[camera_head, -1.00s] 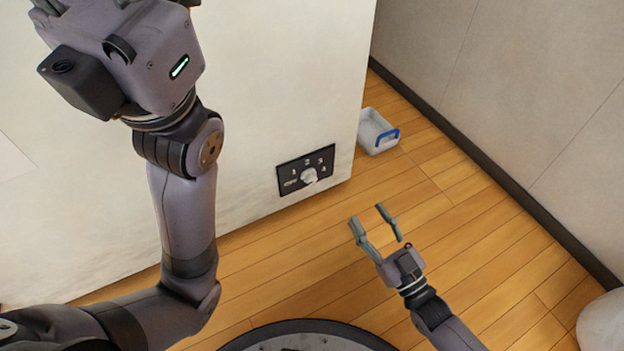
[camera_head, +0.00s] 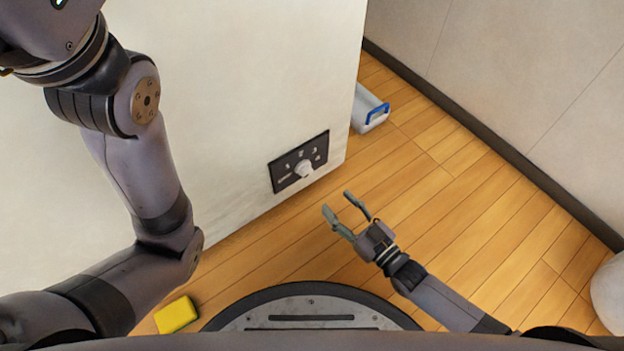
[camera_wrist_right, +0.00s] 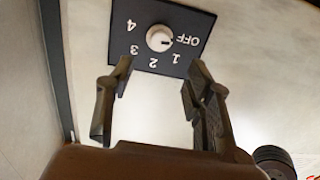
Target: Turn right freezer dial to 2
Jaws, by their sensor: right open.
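The freezer dial is a white round knob (camera_head: 304,169) on a black panel (camera_head: 283,184), low on the white freezer front (camera_head: 240,100). In the right wrist view the knob (camera_wrist_right: 159,38) and panel (camera_wrist_right: 122,43) appear upside down, with OFF, 1, 2, 3 and 4 around the knob. The knob's dark mark points toward OFF. My right gripper (camera_head: 338,203) is open and empty, in front of and below the knob, apart from it. In the right wrist view its fingertips (camera_wrist_right: 152,72) reach toward the panel's lower edge. My left arm is raised at left; its gripper is out of frame.
A pale bin with a blue handle (camera_head: 369,110) stands on the floor beyond the freezer's right corner. A yellow block (camera_head: 176,315) lies at lower left. A grey wall (camera_head: 500,90) bounds the right; a white rounded object (camera_head: 609,292) sits at the right edge. Wooden floor between is clear.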

